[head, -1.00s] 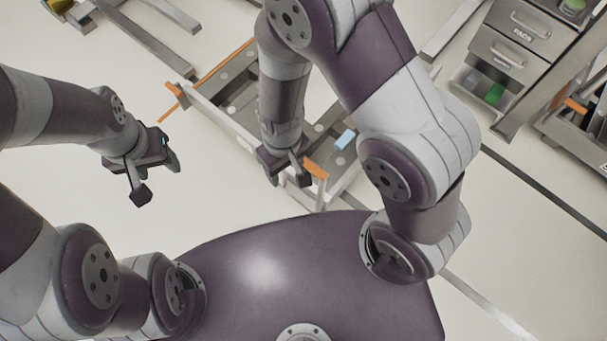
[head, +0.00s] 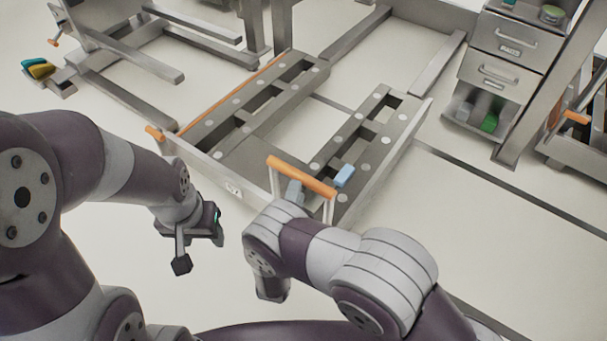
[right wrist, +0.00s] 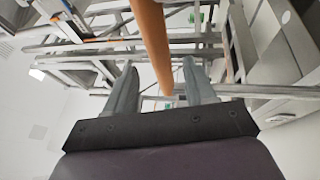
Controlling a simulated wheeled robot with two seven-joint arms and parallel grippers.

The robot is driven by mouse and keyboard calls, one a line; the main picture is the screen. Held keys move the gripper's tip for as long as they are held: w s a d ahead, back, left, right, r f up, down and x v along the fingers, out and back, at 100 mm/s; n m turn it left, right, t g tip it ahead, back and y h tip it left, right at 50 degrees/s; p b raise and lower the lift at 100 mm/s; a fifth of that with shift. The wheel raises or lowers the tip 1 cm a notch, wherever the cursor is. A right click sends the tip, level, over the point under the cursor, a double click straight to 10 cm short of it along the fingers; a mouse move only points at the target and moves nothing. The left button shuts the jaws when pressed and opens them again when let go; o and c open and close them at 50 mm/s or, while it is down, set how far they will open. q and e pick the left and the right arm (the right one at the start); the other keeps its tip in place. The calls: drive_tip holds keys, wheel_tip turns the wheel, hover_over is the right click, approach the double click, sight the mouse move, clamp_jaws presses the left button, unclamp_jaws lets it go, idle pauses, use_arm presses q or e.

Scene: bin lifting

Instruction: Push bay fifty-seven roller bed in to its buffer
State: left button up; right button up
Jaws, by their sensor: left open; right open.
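The roller bed (head: 205,160) is a low grey tray with round rollers, pulled out on the floor. A small plate on its front (head: 233,189) is too small to read. Its orange handle (head: 300,176) stands on two pale posts at the near end. In the right wrist view the orange handle (right wrist: 153,40) passes between the spread fingers of my right gripper (right wrist: 159,80); contact cannot be told. In the head view this gripper is mostly hidden by its arm. My left gripper (head: 198,250) is open and empty, left of the bed's near end.
Grey frame beams (head: 365,35) stand behind. A drawer cabinet (head: 508,50) and another orange-handled unit (head: 577,117) are at right.

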sight(301, 175)
drive_tip(key=b+x, duration=0.1)
drive_tip(key=x, duration=0.5)
drive_tip(key=shift+w+b, duration=0.2)
drive_tip(key=shift+b, duration=0.2)
drive_tip(key=shift+w+d+r, duration=0.15)
drive_tip(key=shift+w, duration=0.3)
clamp_jaws()
